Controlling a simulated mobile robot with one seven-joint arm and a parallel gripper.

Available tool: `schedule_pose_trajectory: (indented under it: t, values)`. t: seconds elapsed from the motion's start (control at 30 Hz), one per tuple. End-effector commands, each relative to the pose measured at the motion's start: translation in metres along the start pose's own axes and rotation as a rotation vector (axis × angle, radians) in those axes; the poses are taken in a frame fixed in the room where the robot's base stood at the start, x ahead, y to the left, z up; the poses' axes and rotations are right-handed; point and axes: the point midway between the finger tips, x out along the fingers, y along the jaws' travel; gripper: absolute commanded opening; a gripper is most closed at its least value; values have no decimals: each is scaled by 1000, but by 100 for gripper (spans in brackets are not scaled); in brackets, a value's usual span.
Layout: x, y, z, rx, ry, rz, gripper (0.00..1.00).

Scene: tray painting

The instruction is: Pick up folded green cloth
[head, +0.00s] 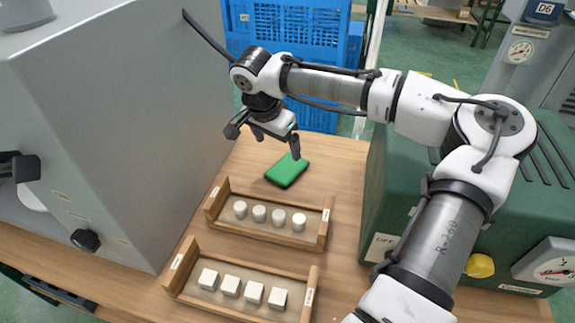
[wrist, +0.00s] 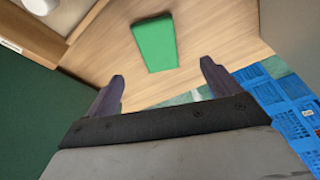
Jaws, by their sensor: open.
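The folded green cloth (head: 287,170) lies flat on the wooden table, behind the tray of round white pieces in the head view. In the wrist view the cloth (wrist: 155,43) lies ahead of my fingertips, roughly centred between them. My gripper (head: 276,147) is open and empty, above the table and just left of and behind the cloth in the head view. Its two dark fingers (wrist: 163,70) are spread wide in the wrist view and do not touch the cloth.
A wooden tray (head: 213,209) holds several round white pieces; a nearer tray (head: 178,267) holds several white cubes. A grey machine (head: 120,120) stands left and a green machine (head: 400,170) right. Blue crates (head: 300,40) stand behind the table. Bare wood surrounds the cloth.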

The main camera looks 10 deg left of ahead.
Motion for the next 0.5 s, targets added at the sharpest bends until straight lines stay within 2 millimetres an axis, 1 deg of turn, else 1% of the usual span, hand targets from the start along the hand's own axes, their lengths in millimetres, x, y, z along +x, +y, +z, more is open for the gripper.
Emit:
schedule_pose_trajectory:
  t: [0.1, 0.2, 0.5]
  values:
    - [22, 0, 0, -1, -1, 1, 89]
    - [37, 0, 0, 0, 0, 1, 89]
    - [58, 2, -4, 0, 1, 1, 89]
